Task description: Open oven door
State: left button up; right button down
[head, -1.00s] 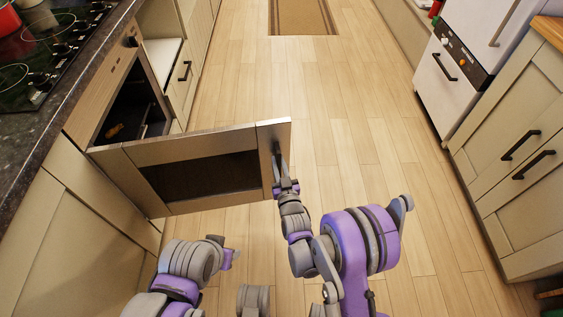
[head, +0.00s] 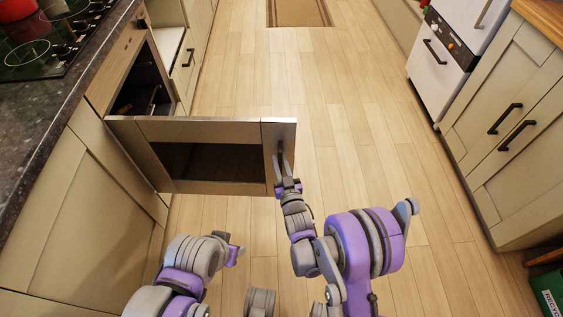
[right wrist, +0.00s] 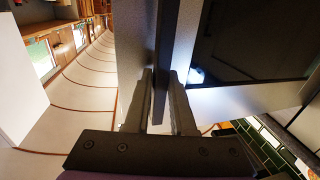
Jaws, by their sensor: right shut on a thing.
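The oven door (head: 206,129), a metallic frame with a dark window, stands open into the aisle from the left-hand counter. Its free edge is at the right. The oven's dark cavity (head: 137,90) is exposed behind it. My right gripper (head: 281,166) is at the door's free edge, shut on the dark door handle (head: 278,158). In the right wrist view the fingers of my right gripper (right wrist: 163,95) straddle the dark handle bar (right wrist: 163,75), with the door panel beyond.
A dark countertop (head: 72,88) with a black hob (head: 40,45) runs along the left. A white appliance (head: 437,75) and cabinets (head: 515,125) line the right. A green box (head: 548,290) is at the lower right. The wooden floor (head: 350,120) between is clear.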

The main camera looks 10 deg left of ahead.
pick_arm(q)
jog(key=shift+s, duration=0.15)
pick_arm(e)
jog(key=shift+s, duration=0.15)
jog(key=c, duration=0.8)
grip_release()
pick_arm(q)
jog(key=shift+d+f, duration=0.1)
